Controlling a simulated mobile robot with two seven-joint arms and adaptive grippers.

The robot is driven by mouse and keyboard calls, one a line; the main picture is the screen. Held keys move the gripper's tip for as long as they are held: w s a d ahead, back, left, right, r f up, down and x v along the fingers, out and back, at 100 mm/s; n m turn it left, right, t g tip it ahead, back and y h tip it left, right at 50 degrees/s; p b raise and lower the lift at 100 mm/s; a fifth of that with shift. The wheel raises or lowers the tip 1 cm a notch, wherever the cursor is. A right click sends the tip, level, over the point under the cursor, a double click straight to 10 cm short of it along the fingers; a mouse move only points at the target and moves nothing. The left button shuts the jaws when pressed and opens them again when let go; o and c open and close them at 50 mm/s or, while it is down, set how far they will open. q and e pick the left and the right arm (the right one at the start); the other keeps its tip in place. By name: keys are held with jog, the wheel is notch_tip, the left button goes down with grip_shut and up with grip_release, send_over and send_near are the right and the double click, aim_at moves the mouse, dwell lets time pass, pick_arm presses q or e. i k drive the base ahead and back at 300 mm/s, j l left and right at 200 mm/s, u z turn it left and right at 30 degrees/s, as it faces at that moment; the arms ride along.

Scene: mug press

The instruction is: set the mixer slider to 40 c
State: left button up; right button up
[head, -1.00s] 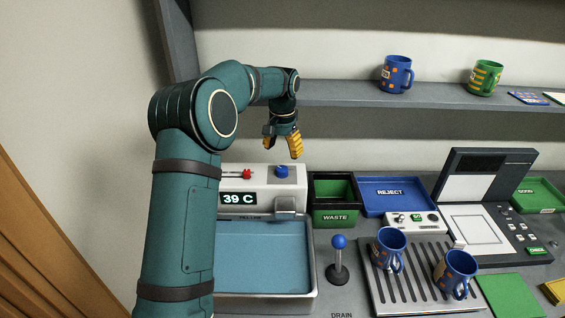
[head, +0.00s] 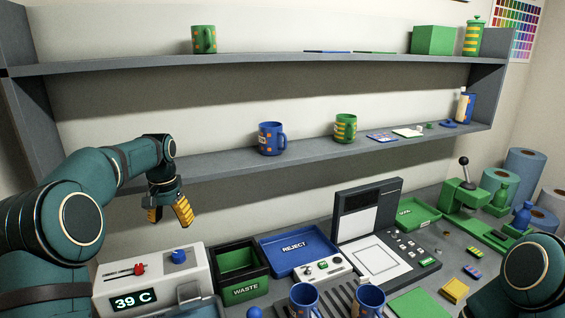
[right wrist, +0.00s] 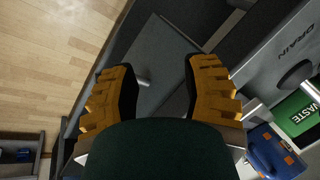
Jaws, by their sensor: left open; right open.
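The white mixer unit (head: 165,283) stands at the lower left in the head view. Its display (head: 133,300) reads 39 C. A red slider knob (head: 139,268) sits in a slot on its top, and a blue knob (head: 179,256) is to the right. My left gripper (head: 170,214) has yellow fingers, is open and empty, and hangs above and behind the unit, apart from the slider. In the right wrist view my right gripper (right wrist: 163,95) is open, with nothing between its fingers. In the head view only part of my right arm shows, at the lower right.
A black-and-green WASTE bin (head: 240,268) and a blue REJECT tray (head: 298,250) stand right of the mixer. Blue mugs (head: 368,302) are at the front. A shelf (head: 215,165) with mugs runs behind and above. A green press (head: 470,205) is at the right.

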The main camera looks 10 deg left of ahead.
aim_at(139, 267)
jog(key=k+l, duration=0.2)
jog(key=l, duration=0.2)
jog(key=k+l, duration=0.2)
jog(key=l, duration=0.2)
jog(key=k+l, duration=0.2)
jog(key=l, duration=0.2)
